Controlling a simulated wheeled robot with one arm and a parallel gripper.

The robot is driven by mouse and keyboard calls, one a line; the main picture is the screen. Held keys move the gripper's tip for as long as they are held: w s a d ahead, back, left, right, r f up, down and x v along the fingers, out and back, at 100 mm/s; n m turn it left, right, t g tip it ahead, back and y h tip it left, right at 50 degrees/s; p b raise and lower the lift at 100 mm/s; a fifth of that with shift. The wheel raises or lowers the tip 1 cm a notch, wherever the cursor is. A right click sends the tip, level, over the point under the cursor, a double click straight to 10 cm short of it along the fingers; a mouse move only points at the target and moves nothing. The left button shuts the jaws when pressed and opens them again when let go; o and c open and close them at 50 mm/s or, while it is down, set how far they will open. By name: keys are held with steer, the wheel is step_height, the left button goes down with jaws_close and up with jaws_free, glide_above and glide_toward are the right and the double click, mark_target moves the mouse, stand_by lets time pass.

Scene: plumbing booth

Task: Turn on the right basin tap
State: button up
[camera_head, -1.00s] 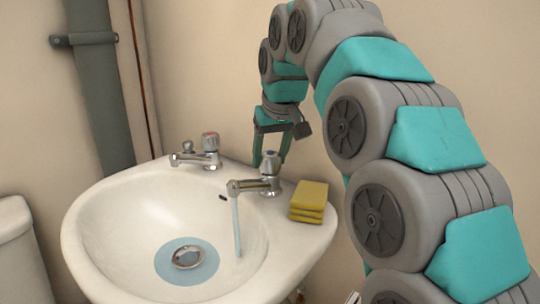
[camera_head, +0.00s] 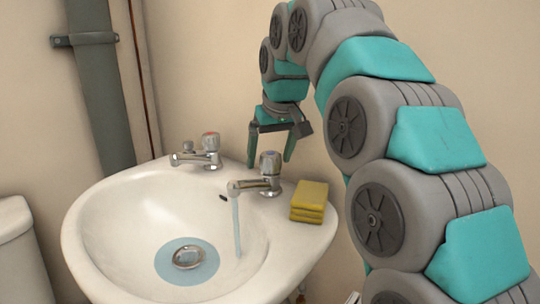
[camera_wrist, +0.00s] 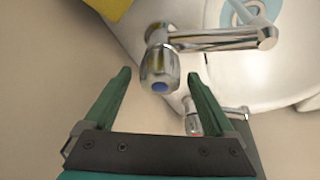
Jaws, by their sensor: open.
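The right basin tap (camera_head: 262,178) is chrome and stands on the right rear of the basin, with water running from its spout. Its knob has a blue cap, seen between my fingers in the wrist view (camera_wrist: 160,75). My gripper (camera_head: 269,163) is open and empty, pointing down above and behind the tap knob. In the wrist view its two green fingertips (camera_wrist: 158,75) lie on either side of the knob, not visibly touching it.
The white basin (camera_head: 110,215) has water around its drain (camera_head: 188,257). The left tap (camera_head: 205,152) has a red mark and shows no water. Yellow sponges (camera_head: 309,202) lie right of the running tap. A grey pipe (camera_head: 97,90) runs up the wall.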

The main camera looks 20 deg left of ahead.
mark_target(271, 153)
steer(key=shift+v, duration=2.45)
steer(key=s+d+b, duration=0.2)
steer(key=s+d, duration=0.5)
steer(key=s, duration=0.2)
steer(key=shift+s+d, duration=0.2)
steer(key=shift+s, duration=0.15)
